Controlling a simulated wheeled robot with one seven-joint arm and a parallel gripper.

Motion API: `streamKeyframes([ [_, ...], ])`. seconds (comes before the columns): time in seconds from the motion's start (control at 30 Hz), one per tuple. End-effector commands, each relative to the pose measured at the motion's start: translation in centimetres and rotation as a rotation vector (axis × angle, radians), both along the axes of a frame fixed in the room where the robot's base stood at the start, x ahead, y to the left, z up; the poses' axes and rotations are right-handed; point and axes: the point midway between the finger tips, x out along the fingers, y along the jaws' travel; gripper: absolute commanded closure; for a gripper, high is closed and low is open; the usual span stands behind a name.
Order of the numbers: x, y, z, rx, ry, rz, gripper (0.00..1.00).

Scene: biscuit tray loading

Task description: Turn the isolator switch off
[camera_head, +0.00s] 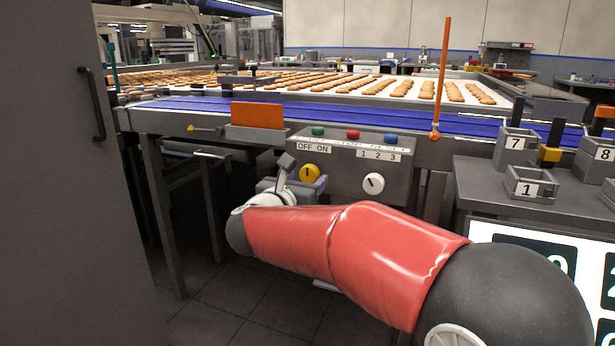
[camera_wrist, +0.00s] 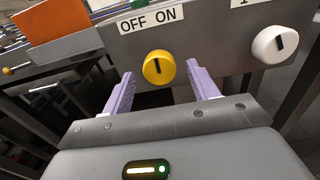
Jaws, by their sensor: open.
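The isolator switch is a round yellow knob (camera_head: 309,173) on the front of a grey control box (camera_head: 340,180), below an OFF ON label. In the wrist view the yellow knob (camera_wrist: 159,67) shows a dark pointer mark that stands nearly upright, beneath the gap between OFF and ON. My gripper (camera_wrist: 160,82) is open, with one lilac finger to each side of the knob in the picture. I cannot tell whether the fingers touch it. In the head view my gripper (camera_head: 302,178) is partly hidden by my wrist.
A white knob (camera_head: 373,183) labelled 1 2 3 sits to the right on the same box. Green, red and blue buttons (camera_head: 353,135) are on top. A biscuit conveyor (camera_head: 200,104) runs behind. A grey cabinet (camera_head: 60,180) is at left.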

Motion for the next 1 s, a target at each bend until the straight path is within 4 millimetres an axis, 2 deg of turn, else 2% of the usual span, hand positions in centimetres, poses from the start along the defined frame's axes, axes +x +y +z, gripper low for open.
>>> streamKeyframes([
  [0.13, 1.19, -0.44, 0.03, 0.0, 0.0, 0.0, 0.41],
  [0.43, 1.42, -0.53, -0.01, -0.001, 0.0, 0.001, 0.41],
  [0.77, 1.4, -0.51, 0.0, -0.001, 0.0, 0.002, 0.84],
  [1.0, 1.38, -0.49, -0.05, -0.019, 0.007, 0.002, 0.85],
])
